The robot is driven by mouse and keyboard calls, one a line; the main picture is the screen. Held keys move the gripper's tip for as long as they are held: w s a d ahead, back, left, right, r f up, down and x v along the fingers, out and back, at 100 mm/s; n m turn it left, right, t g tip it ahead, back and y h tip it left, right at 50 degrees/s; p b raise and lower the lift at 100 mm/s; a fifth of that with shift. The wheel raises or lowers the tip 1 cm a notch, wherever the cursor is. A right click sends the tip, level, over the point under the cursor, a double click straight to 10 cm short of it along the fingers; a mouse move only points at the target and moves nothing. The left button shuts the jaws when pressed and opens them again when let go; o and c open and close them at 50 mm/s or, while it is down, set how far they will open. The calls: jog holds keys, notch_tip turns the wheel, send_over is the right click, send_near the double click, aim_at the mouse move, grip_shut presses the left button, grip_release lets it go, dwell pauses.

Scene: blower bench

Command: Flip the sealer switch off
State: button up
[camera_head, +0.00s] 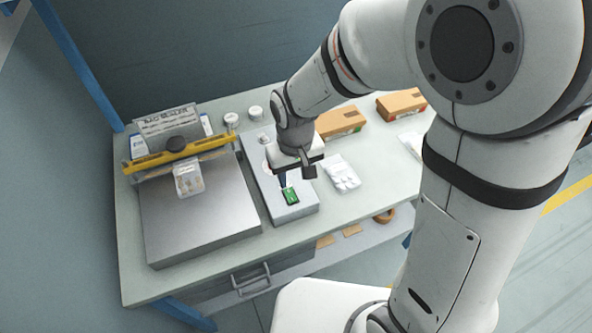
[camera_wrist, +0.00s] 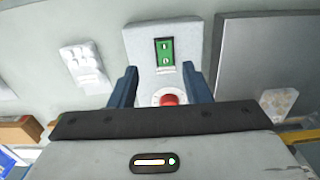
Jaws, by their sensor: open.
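The sealer switch is a green rocker plate (camera_head: 290,196) near the front end of a grey control box (camera_head: 300,211). In the wrist view the switch (camera_wrist: 164,52) shows two light marks, one above the other; I cannot tell which way it is set. My gripper (camera_head: 291,179) points down over the box, just behind the switch. In the wrist view its two blue fingers (camera_wrist: 160,80) are apart with nothing between them, and a red round button (camera_wrist: 168,98) shows behind them, partly hidden. The bag sealer with its yellow bar (camera_head: 178,158) stands to the left.
A steel plate (camera_head: 195,215) lies left of the box, and a clear bag (camera_head: 188,180) hangs from the yellow bar. A blister pack (camera_head: 341,174) lies right of the box. Cardboard boxes (camera_head: 402,104) and white jars (camera_head: 231,120) stand behind. The bench front right is clear.

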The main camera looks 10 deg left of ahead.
aim_at(293, 199)
jog(key=f, duration=0.8)
jog(key=shift+a+f, duration=0.1)
jog(key=shift+a, duration=0.2)
grip_shut()
jog(key=shift+w+a+r+g+h+p, duration=0.15)
jog(key=shift+r+g+h+p, duration=0.2)
jog(key=shift+g+p, duration=0.45)
jog(key=shift+w+a+f+g+h+p, duration=0.1)
jog(key=shift+w+g+h+p, duration=0.05)
jog(key=shift+g+h+p, duration=0.4)
